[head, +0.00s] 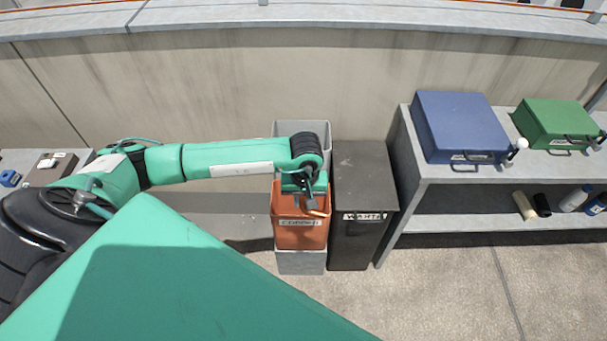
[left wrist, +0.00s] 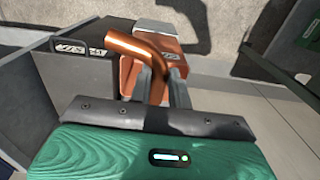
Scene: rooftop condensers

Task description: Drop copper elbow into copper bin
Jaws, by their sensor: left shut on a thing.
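The copper bin (head: 300,239) is an orange box with a label on its front, set on a pale grey block beside the dark bin. My left gripper (head: 313,206) hangs over the copper bin, pointing down. In the left wrist view, the gripper's fingers (left wrist: 164,88) are shut on the copper elbow (left wrist: 132,46), a shiny bent pipe. The elbow lies across the view of the copper bin (left wrist: 168,45), which shows behind it. In the head view the elbow is too small to make out clearly. My right gripper is not in view.
A dark waste bin (head: 362,185) stands right against the copper bin. A grey container (head: 288,128) is behind it. A grey shelf (head: 455,174) at right carries a blue case (head: 458,120) and a green case (head: 556,118). The floor in front is clear.

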